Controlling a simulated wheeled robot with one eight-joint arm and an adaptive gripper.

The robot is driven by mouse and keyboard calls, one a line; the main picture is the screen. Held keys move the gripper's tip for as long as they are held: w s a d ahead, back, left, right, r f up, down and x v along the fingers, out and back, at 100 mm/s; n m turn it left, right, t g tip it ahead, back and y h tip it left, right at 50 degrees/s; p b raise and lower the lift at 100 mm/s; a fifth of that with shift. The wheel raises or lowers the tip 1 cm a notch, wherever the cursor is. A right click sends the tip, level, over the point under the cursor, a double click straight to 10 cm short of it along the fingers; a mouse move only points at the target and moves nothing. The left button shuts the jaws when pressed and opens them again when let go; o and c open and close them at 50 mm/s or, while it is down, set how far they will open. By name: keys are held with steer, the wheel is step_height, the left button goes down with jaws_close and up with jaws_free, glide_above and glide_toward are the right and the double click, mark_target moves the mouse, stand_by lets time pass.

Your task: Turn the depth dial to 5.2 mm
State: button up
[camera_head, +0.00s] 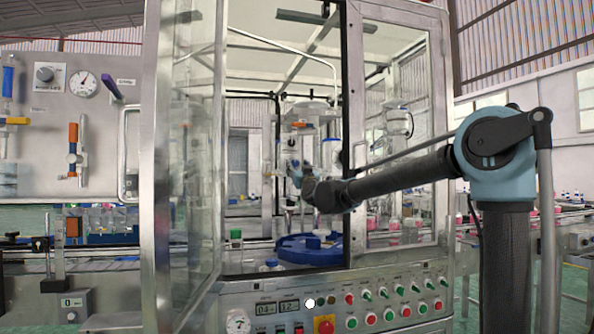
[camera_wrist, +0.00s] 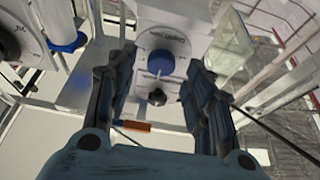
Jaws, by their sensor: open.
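In the wrist view a round blue dial (camera_wrist: 160,64) sits on a white plate (camera_wrist: 157,40) with small printed lettering that I cannot read. I take it to be the depth dial; its setting cannot be made out. My gripper (camera_wrist: 160,70) is open, with one finger on each side of the dial in the picture. I cannot tell whether the fingers touch it. In the head view my gripper (camera_head: 294,172) reaches through the open front of the cabinet, and the dial is hard to make out behind it.
A black knob (camera_wrist: 157,97) sits just below the dial, and another blue knob (camera_wrist: 64,40) is at the left. In the head view the open glass door (camera_head: 190,170) stands left of my arm, and a framed glass panel (camera_head: 400,130) stands right. A blue turntable (camera_head: 305,250) lies below.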

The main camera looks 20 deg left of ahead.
steer(key=shift+x, duration=1)
steer(key=c, duration=1.1)
steer(key=shift+o, duration=0.2)
steer(key=shift+m, duration=0.4)
steer(key=m+h, duration=0.1)
steer(key=m, duration=0.2)
steer(key=m+t+h, duration=0.1)
steer(key=m+h, duration=0.1)
steer(key=m, duration=0.1)
steer(key=shift+s+a, duration=0.15)
steer(key=shift+m+h, duration=1.6)
steer(key=shift+m, duration=1.4)
